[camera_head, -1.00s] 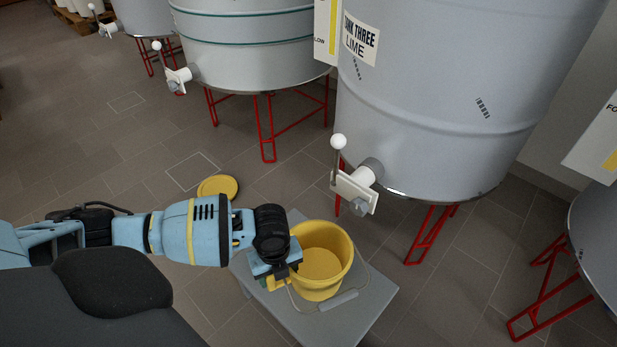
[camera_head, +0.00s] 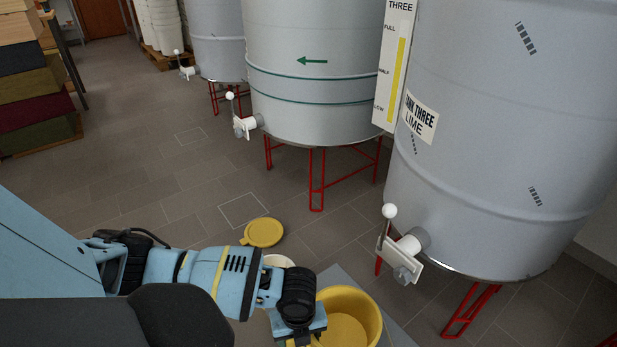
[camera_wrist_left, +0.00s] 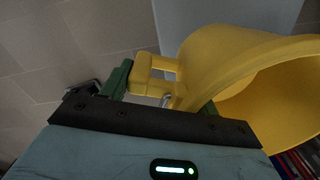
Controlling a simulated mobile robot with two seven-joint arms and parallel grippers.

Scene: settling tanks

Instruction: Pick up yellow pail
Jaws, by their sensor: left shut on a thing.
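The yellow pail (camera_head: 352,312) is at the bottom of the head view, over a grey stand (camera_head: 397,334). Its lower part is cut off there, so I cannot tell whether it touches the stand. In the left wrist view the pail (camera_wrist_left: 225,55) fills the right side, its open mouth facing right. My left gripper (camera_wrist_left: 165,88) is shut on the yellow lug (camera_wrist_left: 150,64) on the pail's side, with green fingers on either side. In the head view my left gripper (camera_head: 302,338) is at the pail's left rim, its fingertips mostly hidden. My right gripper is not in view.
A yellow lid (camera_head: 262,232) lies on the tiled floor beyond my left arm. A whitish round thing (camera_head: 279,261) is partly hidden behind that arm. Tank three (camera_head: 490,150), with its white valve (camera_head: 400,255), stands close to the pail's right.

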